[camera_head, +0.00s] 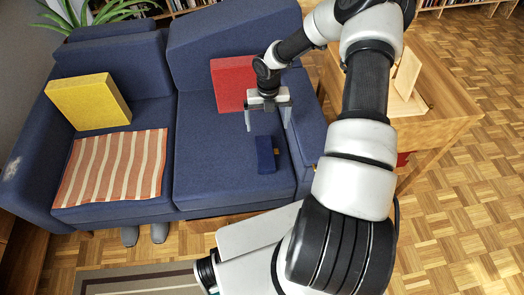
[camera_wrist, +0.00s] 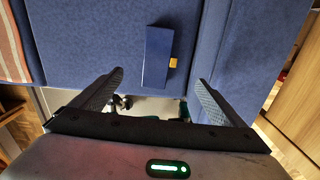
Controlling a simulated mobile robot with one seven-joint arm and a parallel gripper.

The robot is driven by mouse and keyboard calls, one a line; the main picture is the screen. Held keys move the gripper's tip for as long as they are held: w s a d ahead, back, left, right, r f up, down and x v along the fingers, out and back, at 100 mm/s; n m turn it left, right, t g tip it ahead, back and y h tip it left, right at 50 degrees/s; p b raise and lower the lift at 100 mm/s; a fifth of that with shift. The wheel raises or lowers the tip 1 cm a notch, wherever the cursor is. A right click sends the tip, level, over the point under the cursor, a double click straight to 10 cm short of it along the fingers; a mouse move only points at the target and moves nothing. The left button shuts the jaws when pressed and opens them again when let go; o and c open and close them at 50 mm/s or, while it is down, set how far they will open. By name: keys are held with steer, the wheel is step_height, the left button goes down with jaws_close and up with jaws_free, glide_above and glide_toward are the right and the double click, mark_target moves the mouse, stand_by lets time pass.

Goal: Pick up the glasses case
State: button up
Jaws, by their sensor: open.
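The glasses case (camera_head: 265,155) is a dark blue, narrow box with a small yellow-orange tab on its right side. It lies on the right seat cushion of the blue sofa, near the front edge. It also shows in the wrist view (camera_wrist: 156,58), beyond the fingers and between their lines, its long side pointing away from me. My gripper (camera_head: 267,128) is open and empty above the cushion, a little behind the case in the head view. In the wrist view my gripper (camera_wrist: 158,84) has its two fingers wide apart, with nothing between them. I see no contact with the case.
The blue sofa (camera_head: 195,165) carries a yellow cushion (camera_head: 88,102), a striped cloth (camera_head: 112,168) and a red cushion (camera_head: 232,84) behind my gripper. Its right armrest (camera_head: 309,130) is close to my gripper. A wooden table (camera_head: 440,110) stands right. Grey shoes (camera_head: 159,232) are on the floor.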

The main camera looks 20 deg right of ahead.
steer(key=b, duration=0.3)
glide_above(267, 151)
step_height(267, 151, down, 12)
steer(key=shift+w, duration=0.15)
steer(key=shift+s+f+b, duration=0.15)
steer(key=shift+f+b, duration=0.4)
steer(key=shift+f, duration=0.8)
steer(key=shift+s+f+b, duration=0.1)
steer(key=shift+f+b, duration=0.45)
steer(key=shift+f, duration=0.8)
steer(key=shift+r, duration=0.1)
steer(key=c, duration=1.4)
